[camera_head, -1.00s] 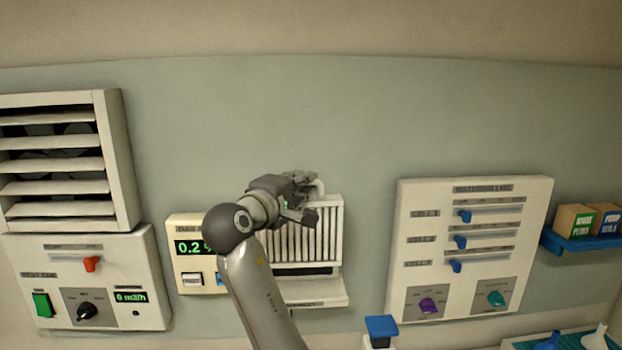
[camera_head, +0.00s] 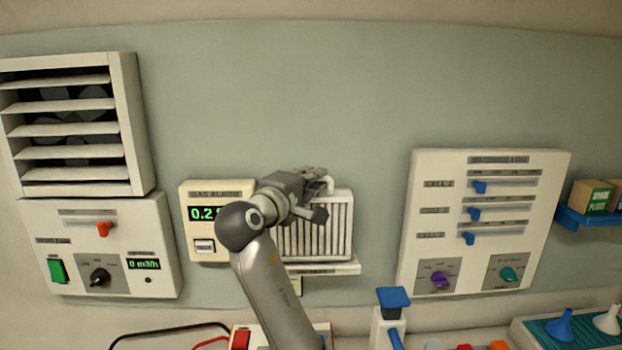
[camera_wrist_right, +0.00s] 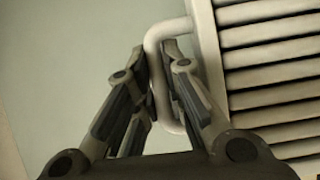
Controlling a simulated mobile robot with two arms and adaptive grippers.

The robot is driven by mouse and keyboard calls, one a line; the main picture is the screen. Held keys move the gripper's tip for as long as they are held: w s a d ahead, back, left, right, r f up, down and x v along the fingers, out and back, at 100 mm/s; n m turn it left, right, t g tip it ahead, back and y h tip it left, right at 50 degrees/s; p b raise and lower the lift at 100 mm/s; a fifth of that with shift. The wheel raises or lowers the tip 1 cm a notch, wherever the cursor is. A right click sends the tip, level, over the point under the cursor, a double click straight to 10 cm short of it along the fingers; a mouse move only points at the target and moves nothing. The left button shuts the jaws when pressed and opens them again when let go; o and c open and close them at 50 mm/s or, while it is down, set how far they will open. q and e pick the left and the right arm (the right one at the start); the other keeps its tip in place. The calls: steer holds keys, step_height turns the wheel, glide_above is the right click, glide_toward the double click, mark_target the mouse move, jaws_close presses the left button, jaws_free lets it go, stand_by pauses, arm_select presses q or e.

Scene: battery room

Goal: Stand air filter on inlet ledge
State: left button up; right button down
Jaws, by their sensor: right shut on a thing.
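The air filter (camera_head: 328,232) is a white pleated panel with a pale tube handle, held upright against the wall. Its bottom edge is at the pale inlet ledge (camera_head: 340,267); I cannot tell whether it rests on it or is just above. My right gripper (camera_head: 317,197) is shut on the filter's handle. In the right wrist view the handle (camera_wrist_right: 168,32) runs between the fingers, with the filter's slats (camera_wrist_right: 270,75) to the right. My arm hides the filter's left part and the ledge's left end. My left gripper is out of view.
A gas alarm box (camera_head: 204,228) is close left of the filter. A louvred vent (camera_head: 140,125) and a switch panel (camera_head: 75,278) are further left. A slider panel (camera_head: 425,245) and blue shelf (camera_head: 590,220) are right. A blue-topped object (camera_head: 393,297) stands below. The wall above is clear.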

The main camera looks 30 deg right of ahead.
steer(key=shift+s+f, duration=0.1)
steer(key=shift+f, duration=0.35)
steer(key=c, duration=1.5)
jaws_free()
steer(key=shift+o, duration=0.3)
steer(key=shift+f, duration=0.1)
